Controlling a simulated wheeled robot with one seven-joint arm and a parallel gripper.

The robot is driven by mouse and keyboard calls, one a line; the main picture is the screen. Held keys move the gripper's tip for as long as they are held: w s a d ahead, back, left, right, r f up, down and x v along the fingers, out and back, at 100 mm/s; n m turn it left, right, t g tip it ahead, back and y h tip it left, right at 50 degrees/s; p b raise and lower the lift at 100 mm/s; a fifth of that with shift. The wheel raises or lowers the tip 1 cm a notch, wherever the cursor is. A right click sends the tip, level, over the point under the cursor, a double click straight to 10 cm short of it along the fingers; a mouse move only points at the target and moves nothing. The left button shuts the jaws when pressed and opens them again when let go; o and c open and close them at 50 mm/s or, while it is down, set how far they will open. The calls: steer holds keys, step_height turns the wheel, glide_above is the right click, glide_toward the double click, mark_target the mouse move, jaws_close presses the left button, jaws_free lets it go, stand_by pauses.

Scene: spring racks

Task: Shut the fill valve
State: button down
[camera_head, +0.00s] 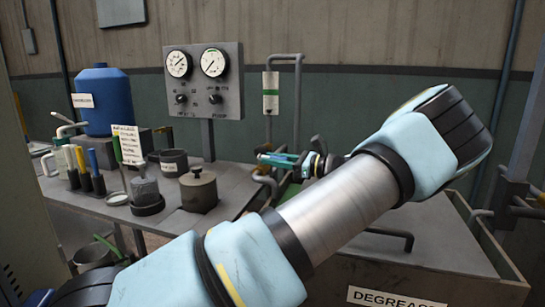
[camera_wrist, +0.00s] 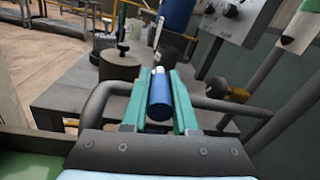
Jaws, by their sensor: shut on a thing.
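A blue cylindrical handle (camera_wrist: 160,98), which appears to be the fill valve's, lies between the green fingers of my gripper (camera_wrist: 158,76) in the wrist view. The fingers are shut on it from both sides. A grey pipe (camera_wrist: 104,98) runs across just behind the handle. In the head view my gripper (camera_head: 283,158) reaches left beside the grey pipework (camera_head: 298,95). The valve body is mostly hidden there by my gripper and arm. The valve's exact angle cannot be told.
A gauge panel (camera_head: 203,80) stands behind a grey bench (camera_head: 235,178) holding a blue jug (camera_head: 103,98), a lidded pot (camera_head: 198,190) and several tools. A tank labelled DEGREASER (camera_head: 440,283) stands at the lower right, below my arm.

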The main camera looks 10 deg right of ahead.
steer(key=shift+w+d+n+g+y, duration=0.2)
steer(key=shift+n+g+y, duration=0.35)
steer(key=shift+g, duration=0.45)
steer(key=c, duration=0.7)
jaws_free()
steer(key=b+v, duration=0.2)
steer(key=v, duration=0.8)
steer(key=shift+s+d, duration=0.2)
steer(key=shift+d, duration=0.15)
